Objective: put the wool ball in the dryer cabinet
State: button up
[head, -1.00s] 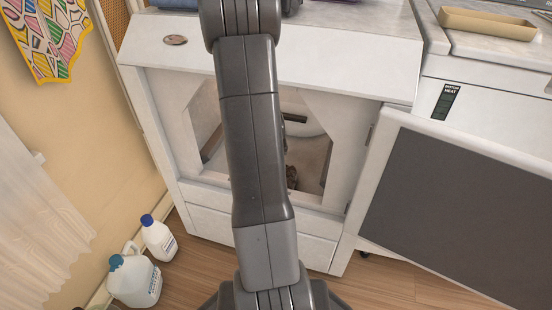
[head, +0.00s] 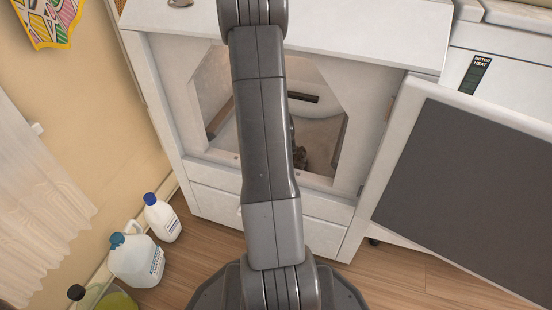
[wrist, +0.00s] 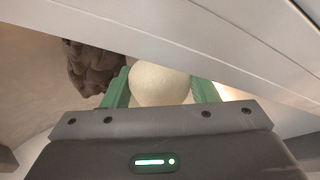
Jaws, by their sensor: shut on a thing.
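The wool ball (wrist: 159,84) is cream and round in the wrist view. My gripper (wrist: 160,92) has green fingers, one on each side of the ball, and is shut on it. The dryer cabinet (head: 205,180) is white with its front opening uncovered. Its dark-faced door (head: 470,170) stands open to the right. My arm crosses in front of the opening in the head view and hides part of the interior. My gripper and the ball do not show in that view. I cannot tell how deep the ball is relative to the opening.
A brown, scaly lump (wrist: 92,68) is left of the ball in the wrist view. A pale slanted panel (wrist: 210,45) runs close above the ball. Several bottles, one a white jug (head: 136,262), stand on the floor by the left wall.

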jog(key=o, duration=1)
jog(key=p+v, duration=0.5)
jog(key=v, duration=0.7)
jog(key=shift+r, duration=0.1)
jog(key=b+x, duration=0.5)
jog(key=x, duration=0.8)
jog(key=shift+s, duration=0.15)
notch_tip(320, 180, up, 4)
jog(key=shift+f+p, duration=0.25)
jog(key=shift+p, duration=0.55)
jog(key=shift+r, duration=0.5)
